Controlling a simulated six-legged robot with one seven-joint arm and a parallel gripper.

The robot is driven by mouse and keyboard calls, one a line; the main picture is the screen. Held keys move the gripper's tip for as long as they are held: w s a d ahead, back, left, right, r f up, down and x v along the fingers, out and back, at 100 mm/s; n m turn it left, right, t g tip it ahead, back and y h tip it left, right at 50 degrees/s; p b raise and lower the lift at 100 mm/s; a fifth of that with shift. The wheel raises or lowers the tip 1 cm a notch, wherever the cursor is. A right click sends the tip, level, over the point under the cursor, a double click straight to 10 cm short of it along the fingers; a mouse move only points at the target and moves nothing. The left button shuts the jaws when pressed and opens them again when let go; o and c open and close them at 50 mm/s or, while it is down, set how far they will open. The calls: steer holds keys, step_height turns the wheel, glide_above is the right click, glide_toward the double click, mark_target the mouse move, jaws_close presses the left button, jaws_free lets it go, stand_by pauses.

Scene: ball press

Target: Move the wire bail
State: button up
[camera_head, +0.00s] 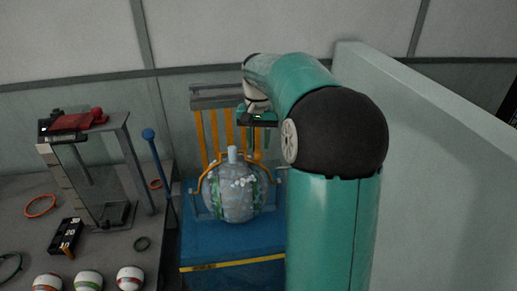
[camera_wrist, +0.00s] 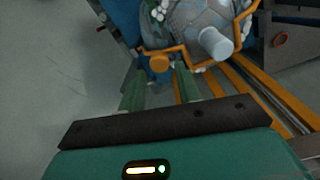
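The wire bail is an orange wire (camera_head: 197,177) that runs around a round, mottled grey-green vessel (camera_head: 232,200) with a pale neck on top. In the wrist view the bail (camera_wrist: 200,66) crosses in front of the vessel (camera_wrist: 184,22) and its pale neck (camera_wrist: 215,43), with a round orange knob at its left. My gripper (camera_wrist: 160,78) has its two green fingers apart, with nothing seen held between them. The knob is just beyond the fingertips, between them in the picture; I cannot tell whether they touch. In the head view my arm hides most of the gripper.
The vessel stands on a blue base (camera_head: 235,240) before a rack with orange bars (camera_head: 214,130). A blue lever (camera_head: 157,160) stands left of it. The left table holds a clear-sided stand (camera_head: 98,180), several balls (camera_head: 88,281) and rings. A pale wall (camera_head: 440,140) rises at right.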

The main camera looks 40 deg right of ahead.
mark_target(258, 151)
steer(key=shift+f, duration=1.7)
jaws_close()
steer(key=shift+w, duration=0.1)
